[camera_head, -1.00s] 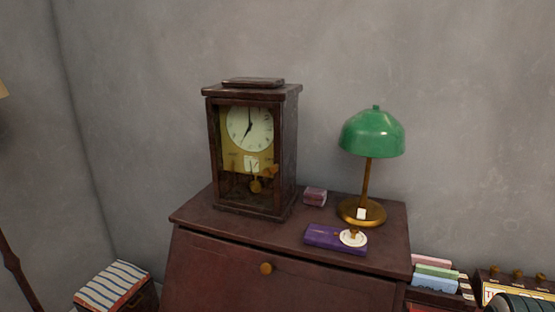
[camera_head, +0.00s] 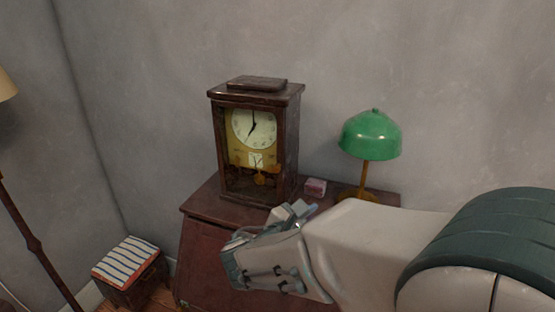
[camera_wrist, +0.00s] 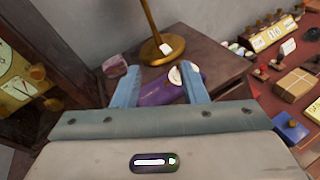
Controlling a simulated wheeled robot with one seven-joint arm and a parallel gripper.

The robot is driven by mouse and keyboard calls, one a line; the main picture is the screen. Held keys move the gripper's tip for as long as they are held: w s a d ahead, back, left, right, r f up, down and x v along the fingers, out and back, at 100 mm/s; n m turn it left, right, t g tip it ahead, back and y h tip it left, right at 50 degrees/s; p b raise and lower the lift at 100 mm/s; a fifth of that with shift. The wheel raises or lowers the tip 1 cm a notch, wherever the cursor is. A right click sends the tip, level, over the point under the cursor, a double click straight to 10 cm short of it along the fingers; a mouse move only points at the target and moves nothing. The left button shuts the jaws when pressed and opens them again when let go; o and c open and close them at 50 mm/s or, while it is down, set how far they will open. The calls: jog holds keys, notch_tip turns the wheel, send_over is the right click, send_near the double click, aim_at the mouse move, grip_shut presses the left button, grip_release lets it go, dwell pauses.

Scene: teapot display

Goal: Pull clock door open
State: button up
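The clock (camera_head: 255,140) is a dark wooden case with a glazed front door (camera_head: 250,155), a white dial and a brass pendulum. It stands upright on the brown cabinet (camera_head: 200,205), and its door looks shut. In the wrist view part of the clock (camera_wrist: 45,75) shows at the left edge. My gripper (camera_wrist: 160,88) is open, its two blue fingers apart with nothing held between them. In the head view my gripper (camera_head: 300,212) is in front of the cabinet, right of and below the clock, not touching the clock as far as I can see.
A green-shaded lamp (camera_head: 370,135) stands right of the clock. A small purplish box (camera_head: 315,187) lies between them. A purple case (camera_wrist: 160,92) with a white round piece (camera_wrist: 176,75) lies on the cabinet. A striped stool (camera_head: 125,260) is at lower left.

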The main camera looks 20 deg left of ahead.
aim_at(276, 170)
jog(key=s+a+r+n+t+y+p, duration=0.1)
jog(key=s+a+r+n+t+y, duration=0.15)
jog(key=a, duration=0.45)
jog(key=s+a+r+n+t+y, duration=0.1)
jog(key=s+a+n+y, duration=0.2)
jog(key=a, duration=0.4)
jog(key=shift+n, duration=0.65)
jog(key=w+p, duration=0.2)
jog(key=w, duration=0.5)
jog(key=w+p, duration=0.2)
jog(key=w, duration=0.5)
jog(key=shift+w+d+f, duration=0.1)
jog(key=shift+w+f, duration=0.1)
jog(key=shift+w, duration=0.15)
grip_shut()
